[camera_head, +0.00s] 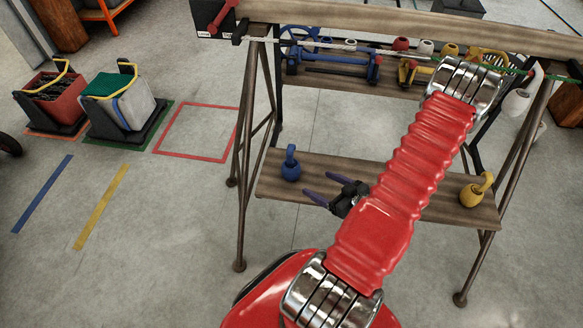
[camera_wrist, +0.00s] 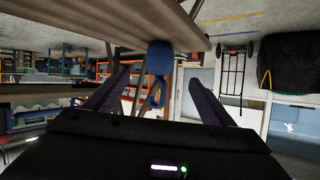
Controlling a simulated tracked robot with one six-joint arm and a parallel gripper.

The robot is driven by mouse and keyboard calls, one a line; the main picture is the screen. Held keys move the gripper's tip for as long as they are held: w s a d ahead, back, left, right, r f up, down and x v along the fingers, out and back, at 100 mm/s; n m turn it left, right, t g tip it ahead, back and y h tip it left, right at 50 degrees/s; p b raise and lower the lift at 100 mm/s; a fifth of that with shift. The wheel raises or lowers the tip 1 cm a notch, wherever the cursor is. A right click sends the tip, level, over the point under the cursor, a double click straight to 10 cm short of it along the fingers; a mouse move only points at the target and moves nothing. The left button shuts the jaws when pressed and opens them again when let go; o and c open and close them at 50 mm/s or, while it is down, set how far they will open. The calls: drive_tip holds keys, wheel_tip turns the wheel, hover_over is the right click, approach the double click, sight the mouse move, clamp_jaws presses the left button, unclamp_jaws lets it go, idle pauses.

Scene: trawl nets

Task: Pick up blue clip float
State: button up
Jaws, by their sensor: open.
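The blue clip float (camera_head: 290,168) stands upright on the left part of the lower wooden shelf (camera_head: 415,200), its loop on top. My gripper (camera_head: 317,186) is open, just right of the float, with its purple fingers pointing at it. In the wrist view, which looks upside down, the blue float (camera_wrist: 158,58) hangs from the shelf board between the open fingers (camera_wrist: 160,80), near their tips. Its loop lies below the body in that picture. Whether the fingers touch it cannot be told. A yellow clip float (camera_head: 474,194) stands at the shelf's right end.
The rack's upper shelf (camera_head: 330,80) carries several coloured floats and tools above my arm. A rack leg (camera_head: 243,160) stands left of the blue float. A red crate (camera_head: 52,100) and a grey-white crate (camera_head: 122,105) stand at left. Floor around the taped lines is clear.

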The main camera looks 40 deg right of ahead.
sight(298, 172)
drive_tip(key=shift+x, duration=4.35)
drive_tip(key=shift+x, duration=2.6)
drive_tip(key=shift+s+f, duration=0.1)
drive_tip(key=shift+c, duration=0.2)
drive_tip(key=c, duration=1.1)
drive_tip(key=shift+c, duration=0.2)
drive_tip(key=shift+r, duration=5)
